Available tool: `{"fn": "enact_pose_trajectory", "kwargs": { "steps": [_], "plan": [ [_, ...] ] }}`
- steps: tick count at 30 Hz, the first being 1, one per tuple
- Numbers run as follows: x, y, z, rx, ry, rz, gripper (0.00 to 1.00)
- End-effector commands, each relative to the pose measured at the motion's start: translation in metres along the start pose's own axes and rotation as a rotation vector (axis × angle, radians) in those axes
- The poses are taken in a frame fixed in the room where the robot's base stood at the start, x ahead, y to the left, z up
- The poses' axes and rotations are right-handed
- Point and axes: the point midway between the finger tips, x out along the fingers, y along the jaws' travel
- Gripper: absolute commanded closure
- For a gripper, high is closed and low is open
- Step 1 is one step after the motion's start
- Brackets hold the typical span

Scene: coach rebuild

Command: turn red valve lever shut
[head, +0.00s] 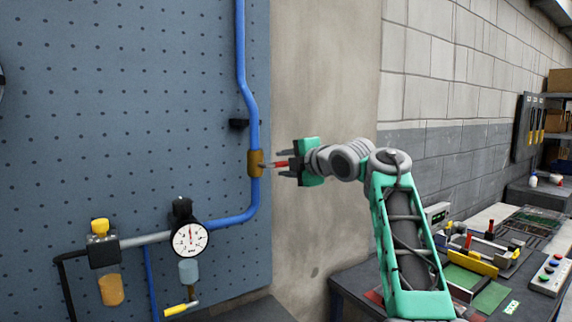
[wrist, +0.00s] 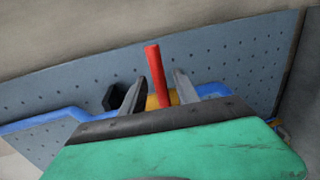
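The red valve lever (head: 280,164) sticks out to the right from a brass valve body (head: 256,163) on the blue pipe (head: 253,110). My gripper (head: 283,164) is at the lever, its fingers pointing left toward the pipe. In the wrist view the red lever (wrist: 156,75) stands between the two fingers of my gripper (wrist: 157,88), with a visible gap on each side. The gripper is open. The brass valve body (wrist: 160,101) shows behind the lever, partly hidden by the gripper. Contact between fingers and lever cannot be made out.
The perforated blue panel (head: 130,110) carries the pipe. A pressure gauge (head: 190,239) and an amber-bowled unit (head: 104,250) sit lower left. A black bracket (head: 238,124) is left of the pipe. A cluttered bench (head: 350,285) stands right, behind my arm.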

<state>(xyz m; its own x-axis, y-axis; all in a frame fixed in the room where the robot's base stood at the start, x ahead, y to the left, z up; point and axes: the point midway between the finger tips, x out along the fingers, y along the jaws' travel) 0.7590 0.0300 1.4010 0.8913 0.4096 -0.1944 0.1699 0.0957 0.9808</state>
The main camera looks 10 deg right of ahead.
Motion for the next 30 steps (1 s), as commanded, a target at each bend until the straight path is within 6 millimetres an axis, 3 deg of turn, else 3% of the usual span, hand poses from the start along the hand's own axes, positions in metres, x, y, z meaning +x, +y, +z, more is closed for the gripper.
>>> {"fn": "enact_pose_trajectory", "kwargs": {
  "steps": [5,12,15,26,30],
  "plan": [
    [-0.015,-0.002,0.001,-0.002,-0.003,0.002,0.63],
    [-0.063,-0.001,0.002,-0.001,-0.004,0.002,0.63],
    [-0.074,-0.001,0.002,0.000,-0.003,0.000,0.63],
    [-0.077,-0.001,0.000,0.017,-0.003,-0.005,0.63],
    [-0.075,-0.027,-0.009,0.222,-0.044,-0.074,0.63]
  ]
}}
